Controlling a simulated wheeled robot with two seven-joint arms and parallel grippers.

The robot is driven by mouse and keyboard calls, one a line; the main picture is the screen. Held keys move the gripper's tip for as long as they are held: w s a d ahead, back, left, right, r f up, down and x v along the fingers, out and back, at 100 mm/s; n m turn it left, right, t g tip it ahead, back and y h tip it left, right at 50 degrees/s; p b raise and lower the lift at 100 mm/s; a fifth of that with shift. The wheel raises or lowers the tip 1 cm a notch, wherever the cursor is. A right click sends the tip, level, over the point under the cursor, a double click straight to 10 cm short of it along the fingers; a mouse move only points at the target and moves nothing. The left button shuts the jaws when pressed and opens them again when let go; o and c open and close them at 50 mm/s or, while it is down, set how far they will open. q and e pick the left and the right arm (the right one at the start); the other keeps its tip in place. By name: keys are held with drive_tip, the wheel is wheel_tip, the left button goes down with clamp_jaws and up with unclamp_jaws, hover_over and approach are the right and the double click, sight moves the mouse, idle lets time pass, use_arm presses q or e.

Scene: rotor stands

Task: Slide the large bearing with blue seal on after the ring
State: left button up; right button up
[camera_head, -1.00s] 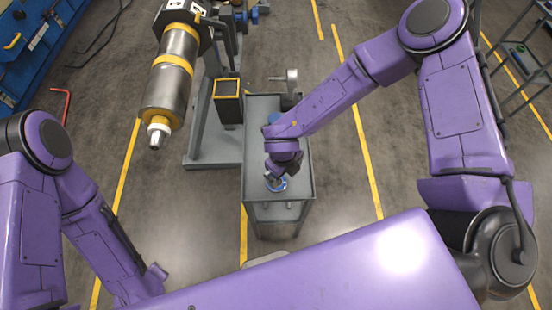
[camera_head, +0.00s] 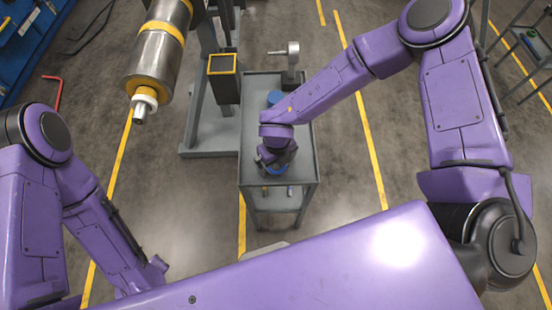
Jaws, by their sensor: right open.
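The large bearing with blue seal (camera_head: 277,172) shows as a small blue and metal rim on the grey cart, mostly hidden under my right gripper. My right gripper (camera_head: 274,165) is open and points down at it; whether the fingers touch it cannot be seen. The rotor (camera_head: 156,62) is a metal cylinder with yellow bands at the upper left, its shaft end pointing down toward me. A white ring (camera_head: 145,102) sits around the shaft (camera_head: 140,115) against the yellow end. My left gripper (camera_head: 152,272) is low at the left, far from the cart; its jaws cannot be made out.
The grey cart (camera_head: 254,118) also carries a blue round part (camera_head: 274,97) and a metal piece with a side pin (camera_head: 290,57). A grey stand (camera_head: 207,135) with a yellow-rimmed box (camera_head: 222,65) is left of it. A shelf (camera_head: 525,45) is at far right.

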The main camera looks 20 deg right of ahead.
drive_tip(key=c, duration=1)
drive_tip(key=shift+r, duration=0.2)
